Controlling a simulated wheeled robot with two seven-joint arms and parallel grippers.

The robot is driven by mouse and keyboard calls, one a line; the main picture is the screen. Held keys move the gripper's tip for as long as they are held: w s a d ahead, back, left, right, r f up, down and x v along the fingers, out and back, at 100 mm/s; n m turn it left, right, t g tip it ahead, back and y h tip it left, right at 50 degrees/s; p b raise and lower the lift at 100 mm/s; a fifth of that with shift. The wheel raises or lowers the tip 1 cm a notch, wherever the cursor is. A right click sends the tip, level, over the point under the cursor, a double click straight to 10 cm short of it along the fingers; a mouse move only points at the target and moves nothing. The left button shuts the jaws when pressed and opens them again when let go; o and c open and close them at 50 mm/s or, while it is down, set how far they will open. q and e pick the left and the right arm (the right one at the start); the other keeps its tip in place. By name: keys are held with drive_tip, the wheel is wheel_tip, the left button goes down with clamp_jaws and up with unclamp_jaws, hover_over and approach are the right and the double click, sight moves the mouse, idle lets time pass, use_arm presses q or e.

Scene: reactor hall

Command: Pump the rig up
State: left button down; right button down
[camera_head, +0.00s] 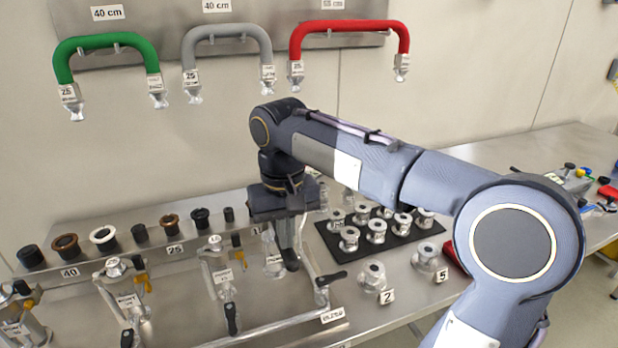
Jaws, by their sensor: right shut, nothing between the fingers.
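The vacuum rig of metal pipes and valves (270,328) stands along the front of the steel bench, with a small sign at its right end. Several upright valve branches rise from it, some with black handles (232,318) and yellow levers (141,281). My right gripper (290,262) points down over the right part of the rig, beside a branch with a black-ended lever (332,279). Its fingers look shut and empty. I cannot tell whether they touch the rig. The gripper and arm hide part of the bench behind. My left gripper is not in view.
Green (107,42), grey (227,32) and red (348,27) hoses hang on the wall rack. A row of black, brown and white rings (103,238) lines the back ledge. Metal flanges stand on a black mat (398,238). Two more fittings stand near labels 2 (373,275) and 5 (425,256).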

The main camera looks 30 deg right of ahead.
sight(287, 258)
drive_tip(key=shift+f+b, duration=1.95)
drive_tip(key=shift+f, duration=1.05)
wheel_tip(287, 258, up, 6)
drive_tip(key=p, duration=0.6)
drive_tip(key=shift+r, duration=0.2)
drive_tip(key=shift+f, duration=0.1)
